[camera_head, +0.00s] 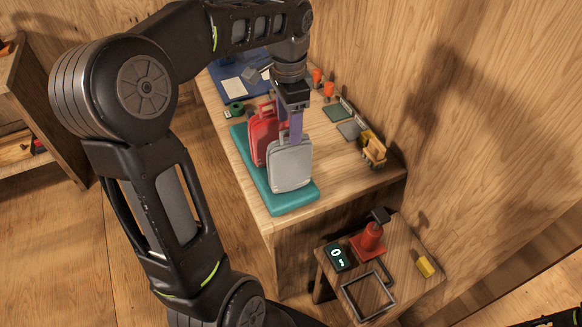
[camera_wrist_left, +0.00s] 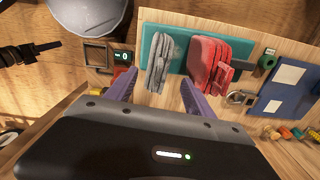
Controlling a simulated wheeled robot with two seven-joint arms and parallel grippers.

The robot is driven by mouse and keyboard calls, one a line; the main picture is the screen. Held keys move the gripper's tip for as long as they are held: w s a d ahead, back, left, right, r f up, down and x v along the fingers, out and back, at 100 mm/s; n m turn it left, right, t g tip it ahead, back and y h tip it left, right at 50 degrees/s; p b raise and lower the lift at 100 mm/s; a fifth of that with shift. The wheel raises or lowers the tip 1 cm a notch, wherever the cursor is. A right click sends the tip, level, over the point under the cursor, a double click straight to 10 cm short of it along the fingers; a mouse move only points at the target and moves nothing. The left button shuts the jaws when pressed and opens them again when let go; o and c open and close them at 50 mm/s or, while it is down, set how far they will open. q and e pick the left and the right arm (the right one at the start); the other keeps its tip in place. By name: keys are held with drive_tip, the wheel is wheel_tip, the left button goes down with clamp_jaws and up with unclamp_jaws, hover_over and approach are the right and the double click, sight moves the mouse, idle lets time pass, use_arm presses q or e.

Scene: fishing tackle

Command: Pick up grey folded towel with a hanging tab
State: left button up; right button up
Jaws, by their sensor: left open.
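The grey folded towel (camera_head: 290,166) stands upright on a teal base on the wooden table, at its near end. It also shows in the left wrist view (camera_wrist_left: 162,62), just beyond the gap between the fingertips. My left gripper (camera_head: 291,132) points down over the towel, with purple fingers. In the wrist view my left gripper (camera_wrist_left: 158,80) is open with nothing between its fingers. Whether a finger touches the towel cannot be told. My right gripper is not in view.
A red folded towel (camera_head: 262,134) stands close behind the grey one on the teal base (camera_head: 292,205). A toy yellow vehicle (camera_head: 374,148) is at the right edge. A lower stand holds a red-orange object (camera_head: 369,240), a black frame (camera_head: 367,297) and a digital display (camera_head: 336,257).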

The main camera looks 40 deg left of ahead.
sight(290, 146)
use_arm(q)
drive_tip(key=shift+f, duration=1.15)
drive_tip(key=shift+s+d+f+p, duration=0.1)
drive_tip(key=shift+f+p, duration=0.25)
drive_tip(key=shift+f, duration=0.95)
drive_tip(key=shift+d+f+p, duration=0.1)
drive_tip(key=shift+f+p, duration=0.25)
drive_tip(key=shift+f, duration=0.95)
clamp_jaws()
